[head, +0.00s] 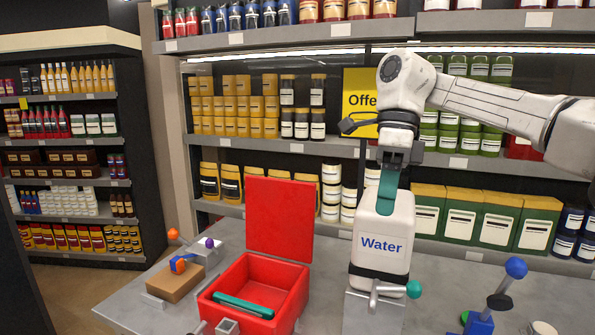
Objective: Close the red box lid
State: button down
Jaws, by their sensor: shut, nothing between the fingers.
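The red box (293,299) stands open on the grey table, left of the middle. Its flat red lid (280,220) stands upright at the back edge. A teal bar (243,305) lies across the front part of the box. My gripper (391,163) is shut and points down, to the right of the lid and apart from it. It is over a white canister marked Water (381,235). A teal piece shows between gripper and canister; I cannot tell whether the gripper touches it.
Left of the box is a wooden block (175,283) with small coloured knobs. A metal bracket with a teal-knobbed lever (413,289) stands before the canister. A blue-knobbed lever (516,268) is at the right. Stocked shelves (270,147) stand behind the table.

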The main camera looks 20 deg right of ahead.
aim_at(280, 213)
jog(key=i, duration=1.6)
